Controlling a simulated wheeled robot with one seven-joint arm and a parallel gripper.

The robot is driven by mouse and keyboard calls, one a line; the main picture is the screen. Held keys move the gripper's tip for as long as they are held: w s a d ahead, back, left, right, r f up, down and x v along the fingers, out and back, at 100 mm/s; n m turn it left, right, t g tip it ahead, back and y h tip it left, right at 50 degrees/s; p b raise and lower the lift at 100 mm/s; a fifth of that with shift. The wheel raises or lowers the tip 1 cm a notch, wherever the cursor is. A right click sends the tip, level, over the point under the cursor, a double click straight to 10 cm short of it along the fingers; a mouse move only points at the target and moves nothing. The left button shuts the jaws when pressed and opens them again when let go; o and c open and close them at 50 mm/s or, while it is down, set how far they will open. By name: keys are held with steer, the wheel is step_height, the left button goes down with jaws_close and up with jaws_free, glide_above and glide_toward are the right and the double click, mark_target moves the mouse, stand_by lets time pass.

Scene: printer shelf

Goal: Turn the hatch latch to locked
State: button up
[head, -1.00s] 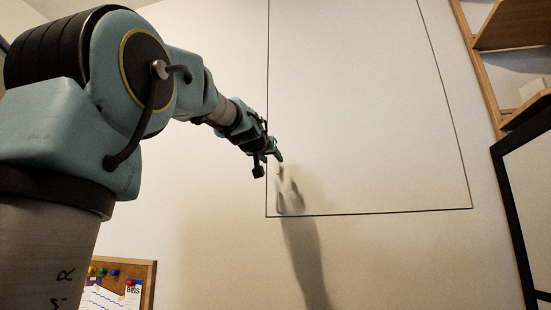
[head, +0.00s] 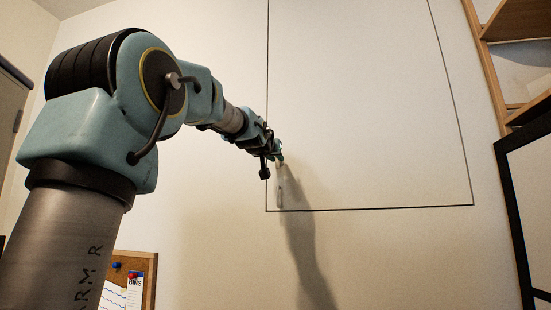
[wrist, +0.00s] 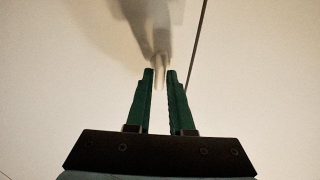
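The hatch (head: 365,110) is a large pale panel outlined by a thin dark line on the wall. Its lower left corner is close to my gripper (head: 279,156). In the wrist view, a pale, narrow latch lever (wrist: 160,74) points down between the tips of the green fingers of my gripper (wrist: 160,76). The fingers are apart, one on each side of the lever's end. I cannot tell whether they touch it.
A wooden shelf (head: 488,75) and a black-framed panel (head: 512,215) stand at the right. A pinboard (head: 150,280) with papers hangs at the lower left. The wall around the hatch is clear.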

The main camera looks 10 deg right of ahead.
jaws_close()
steer(key=shift+m, duration=0.3)
steer(key=m+b, duration=0.2)
steer(key=m, duration=0.3)
steer(key=m+b, duration=0.1)
steer(key=m, duration=0.5)
steer(key=m+b, duration=0.2)
steer(key=m, duration=0.4)
steer(key=shift+s+d+f+b, duration=0.15)
steer(key=shift+d+f+b, duration=0.1)
steer(key=shift+b, duration=0.1)
steer(key=shift+m, duration=0.3)
